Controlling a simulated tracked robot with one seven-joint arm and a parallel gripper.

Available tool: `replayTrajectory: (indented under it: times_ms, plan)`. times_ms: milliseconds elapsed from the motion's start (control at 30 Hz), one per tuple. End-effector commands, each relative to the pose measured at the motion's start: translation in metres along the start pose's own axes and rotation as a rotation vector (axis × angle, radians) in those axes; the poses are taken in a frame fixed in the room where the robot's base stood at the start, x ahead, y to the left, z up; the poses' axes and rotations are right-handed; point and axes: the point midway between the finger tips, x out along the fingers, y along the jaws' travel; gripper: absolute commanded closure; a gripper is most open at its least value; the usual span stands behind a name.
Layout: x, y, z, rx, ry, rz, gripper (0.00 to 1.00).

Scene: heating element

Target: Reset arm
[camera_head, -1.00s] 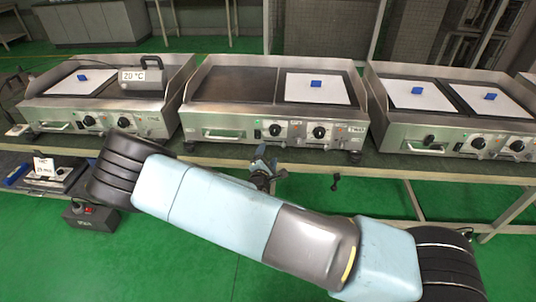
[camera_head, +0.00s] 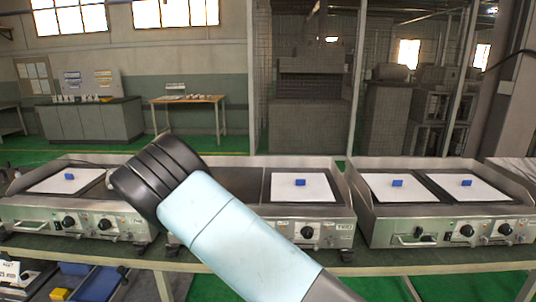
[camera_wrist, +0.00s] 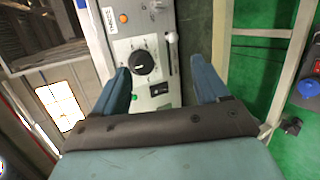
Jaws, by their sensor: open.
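My gripper (camera_wrist: 162,88) shows in the wrist view with its two blue fingers apart and nothing between them. Beyond the fingers is a griddle's control panel (camera_wrist: 135,45) with a black knob (camera_wrist: 142,62), a green button and a grey lever. I cannot tell how far the fingers are from the panel. In the head view my arm (camera_head: 215,215) rises across the middle and hides much of the middle griddle (camera_head: 320,232). My gripper is out of sight in that view.
The left griddle (camera_head: 65,212) and right griddle (camera_head: 450,213) flank the middle one on a long bench. White sheets (camera_head: 300,187) with blue blocks lie on the plates. A blue bin (camera_head: 98,284) stands low at left. A wooden table (camera_head: 188,99) stands far behind.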

Motion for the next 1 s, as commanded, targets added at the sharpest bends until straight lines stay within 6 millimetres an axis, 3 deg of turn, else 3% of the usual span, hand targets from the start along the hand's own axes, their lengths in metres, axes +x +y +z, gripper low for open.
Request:
replayTrajectory:
  times_ms: [567, 1000]
  plan:
    - [-0.037, 0.075, 0.042, 0.557, 0.053, -0.4, 0.26]
    - [-0.097, 0.148, 0.095, 0.884, 0.09, -0.618, 0.26]
